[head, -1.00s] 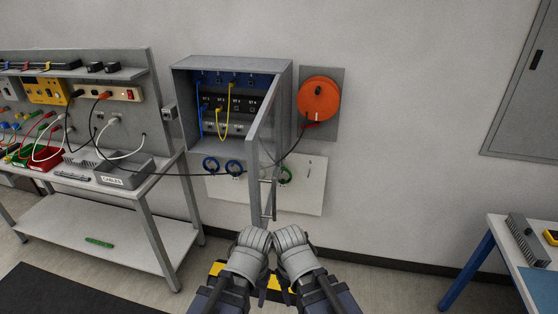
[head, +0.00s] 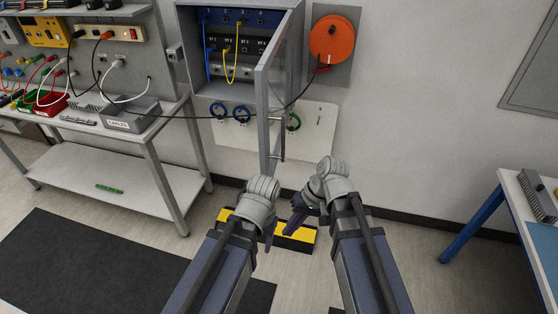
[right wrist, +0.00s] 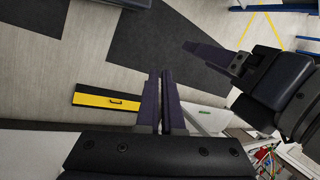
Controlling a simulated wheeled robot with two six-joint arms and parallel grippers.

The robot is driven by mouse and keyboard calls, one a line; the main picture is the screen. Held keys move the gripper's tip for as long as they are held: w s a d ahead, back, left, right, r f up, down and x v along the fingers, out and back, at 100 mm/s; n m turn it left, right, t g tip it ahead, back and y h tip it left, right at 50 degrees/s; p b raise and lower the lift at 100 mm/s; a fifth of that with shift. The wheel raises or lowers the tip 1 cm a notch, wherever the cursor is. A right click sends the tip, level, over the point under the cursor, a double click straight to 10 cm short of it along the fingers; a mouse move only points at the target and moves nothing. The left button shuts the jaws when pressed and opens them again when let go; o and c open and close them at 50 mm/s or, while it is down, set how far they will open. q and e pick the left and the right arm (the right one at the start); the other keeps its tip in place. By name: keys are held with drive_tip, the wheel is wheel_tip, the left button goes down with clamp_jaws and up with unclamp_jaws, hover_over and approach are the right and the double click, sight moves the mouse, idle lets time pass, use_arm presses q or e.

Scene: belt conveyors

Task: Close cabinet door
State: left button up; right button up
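The grey wall cabinet (head: 200,88) hangs open, with blue and yellow cables inside. Its framed, see-through door (head: 262,105) stands swung out toward me from the cabinet's right side. A bar handle (head: 282,138) runs upright on the door's lower part. My right gripper (head: 298,212) is below and right of the handle, apart from the door. In the right wrist view its two dark fingers (right wrist: 161,85) lie side by side with nothing seen between them. My left gripper (head: 269,236) is below the door, apart from it; its finger opening is unclear.
A black and yellow box (head: 293,240) lies on the floor below the cabinet. A bench (head: 160,122) with cables and bins stands at left, and another table (head: 515,190) at right. An orange reel (head: 332,39) hangs beside the cabinet, with a black cable crossing past the door.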

drive_tip(key=w+r+y+b, duration=0.1)
drive_tip(key=w+y, duration=0.1)
drive_tip(key=w+d+r+m+t+y+b, duration=0.1)
drive_tip(key=w+y, duration=0.1)
drive_tip(key=w, duration=0.1)
drive_tip(key=w+d+r+m+y+b, duration=0.1)
drive_tip(key=w+y+b, duration=0.1)
drive_tip(key=y, duration=0.1)
drive_tip(key=shift+w+d+r+t, duration=0.15)
drive_tip(key=shift+d+r+t, duration=0.1)
drive_tip(key=shift+r+t, duration=0.1)
clamp_jaws()
drive_tip(key=m+t+y+b, duration=0.1)
drive_tip(key=t+y+b, duration=0.2)
drive_tip(key=y, duration=0.3)
approach(268, 163)
use_arm(q)
wheel_tip(268, 163, down, 8)
use_arm(e)
drive_tip(key=a, duration=0.6)
drive_tip(key=shift+w+a+r, duration=0.4)
